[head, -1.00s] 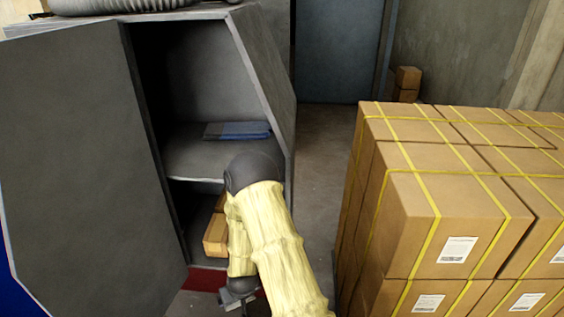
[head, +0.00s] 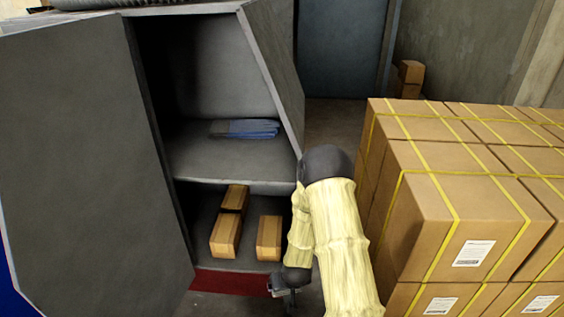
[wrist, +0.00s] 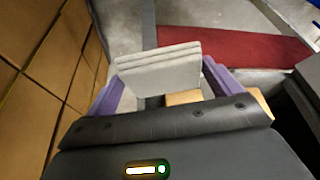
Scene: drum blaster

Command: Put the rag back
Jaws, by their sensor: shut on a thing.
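A light grey, folded, layered piece, apparently the rag (wrist: 158,68), is held between the purple fingers of my gripper (wrist: 160,88) in the wrist view. My gripper is shut on it. In the head view my gripper (head: 283,287) is low, in front of the cabinet's lower right corner, partly behind my arm, and the rag cannot be made out there. The grey cabinet (head: 235,178) stands open. A folded blue and grey cloth-like item (head: 245,129) lies on its middle shelf.
The cabinet door (head: 90,160) is swung open at left. Wooden-looking blocks (head: 226,237) stand in the lower compartment above a red strip (head: 230,283). Strapped cardboard boxes (head: 450,190) stand close on the right. The middle shelf has bare room in front of the blue item.

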